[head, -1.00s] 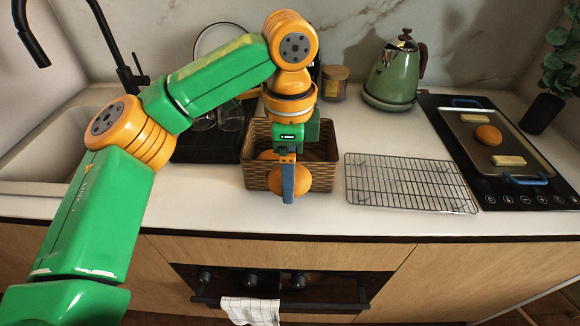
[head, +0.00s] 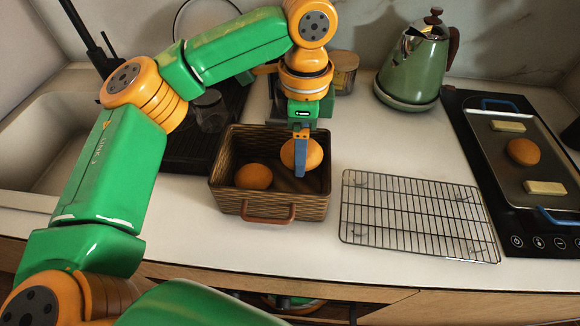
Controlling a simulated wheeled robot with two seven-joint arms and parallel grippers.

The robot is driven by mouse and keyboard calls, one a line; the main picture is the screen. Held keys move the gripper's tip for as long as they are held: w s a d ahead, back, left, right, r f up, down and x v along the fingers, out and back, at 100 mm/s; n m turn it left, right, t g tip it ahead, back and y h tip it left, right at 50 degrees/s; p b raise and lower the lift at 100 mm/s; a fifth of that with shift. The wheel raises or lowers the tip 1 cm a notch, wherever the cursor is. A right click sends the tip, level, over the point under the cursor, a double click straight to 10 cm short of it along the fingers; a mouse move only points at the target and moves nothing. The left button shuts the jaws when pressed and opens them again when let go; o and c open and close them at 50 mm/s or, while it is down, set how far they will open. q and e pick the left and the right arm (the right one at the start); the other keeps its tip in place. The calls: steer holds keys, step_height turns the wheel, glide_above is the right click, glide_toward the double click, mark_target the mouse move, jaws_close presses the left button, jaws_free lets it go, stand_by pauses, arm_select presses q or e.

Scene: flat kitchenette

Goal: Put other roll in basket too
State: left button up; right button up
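A woven brown basket (head: 315,207) with a front handle stands on the counter. One round golden-brown roll (head: 253,176) lies inside it, toward the left. My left gripper (head: 300,165) points down over the right part of the basket and appears shut on another roll (head: 314,153). A finger crosses the near side of this roll, and the far finger is hidden. The held roll looks slightly larger than the lying one. Its exact height above the basket floor is hard to tell. My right gripper is not in view.
A wire rack (head: 415,215) lies right of the basket. Beyond it, a tray (head: 497,167) on the black cooktop holds a bun (head: 522,152) and two pale blocks. A green kettle (head: 414,62) stands behind. The sink (head: 40,140) is at the left.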

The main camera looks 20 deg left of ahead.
mark_target(298, 186)
arm_select(q)
steer(key=f, duration=0.3)
steer(key=s+f, duration=0.1)
steer(key=f, duration=0.2)
steer(key=shift+s+f, duration=0.2)
steer(key=shift+f, duration=0.1)
steer(key=shift+w+f, duration=0.2)
steer(key=shift+f, duration=0.25)
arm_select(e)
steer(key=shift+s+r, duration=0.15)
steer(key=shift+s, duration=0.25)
arm_select(q)
steer(key=o, duration=1.2)
steer(key=shift+o, duration=0.2)
steer(key=shift+r, duration=0.1)
step_height(298, 186, up, 12)
steer(key=shift+p, duration=0.35)
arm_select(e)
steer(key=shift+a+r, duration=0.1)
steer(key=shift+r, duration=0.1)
